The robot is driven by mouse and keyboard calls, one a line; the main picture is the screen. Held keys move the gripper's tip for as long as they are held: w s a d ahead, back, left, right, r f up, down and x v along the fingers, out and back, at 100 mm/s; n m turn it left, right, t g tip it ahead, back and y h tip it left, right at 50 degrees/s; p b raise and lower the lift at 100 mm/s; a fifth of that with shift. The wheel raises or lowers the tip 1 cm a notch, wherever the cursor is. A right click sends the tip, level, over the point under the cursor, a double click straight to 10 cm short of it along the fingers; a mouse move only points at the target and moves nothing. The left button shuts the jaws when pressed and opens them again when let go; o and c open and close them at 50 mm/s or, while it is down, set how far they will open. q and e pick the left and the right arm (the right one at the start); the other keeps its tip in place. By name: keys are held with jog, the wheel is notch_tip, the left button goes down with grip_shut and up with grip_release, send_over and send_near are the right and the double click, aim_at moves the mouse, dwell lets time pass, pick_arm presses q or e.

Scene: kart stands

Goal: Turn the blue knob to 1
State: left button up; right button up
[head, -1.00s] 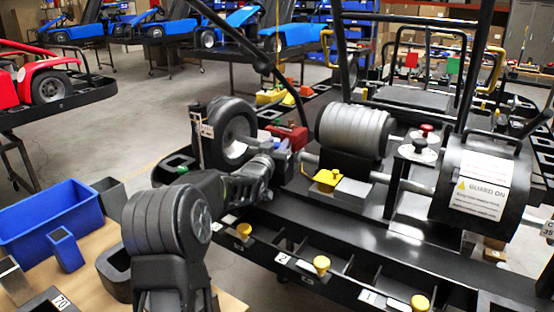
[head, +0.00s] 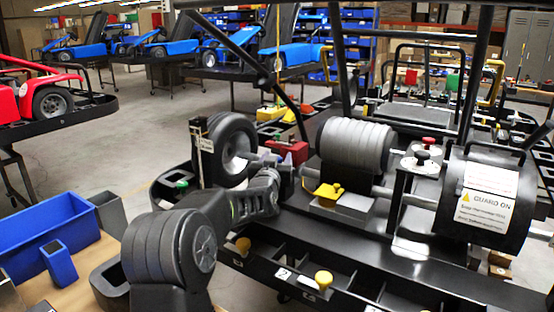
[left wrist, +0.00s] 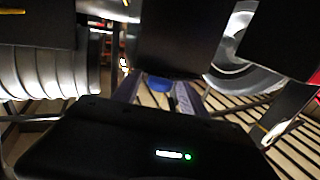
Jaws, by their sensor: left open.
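A blue rounded piece (left wrist: 158,83), which looks like the blue knob, shows in the left wrist view between the two fingers of my left gripper (left wrist: 157,94). Its markings and pointer cannot be read, and I cannot tell whether the fingers touch it. In the head view my left gripper (head: 298,174) is beside the kart stand, between the black wheel and the ribbed grey cylinder; its fingers are mostly hidden behind my wrist. My left gripper is open. My right gripper is not in view.
The black wheel (head: 236,137), a red box (head: 287,151), the ribbed cylinder (head: 352,147) and a yellow knob (head: 328,192) crowd close around my left gripper. Yellow knobs (head: 323,280) line the stand's front. A blue bin (head: 35,235) stands on the left table.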

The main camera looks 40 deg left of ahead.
pick_arm(q)
jog(key=shift+s, duration=0.1)
jog(key=v, duration=0.7)
jog(key=shift+s+d+b, duration=0.2)
jog(key=shift+s+b, duration=0.1)
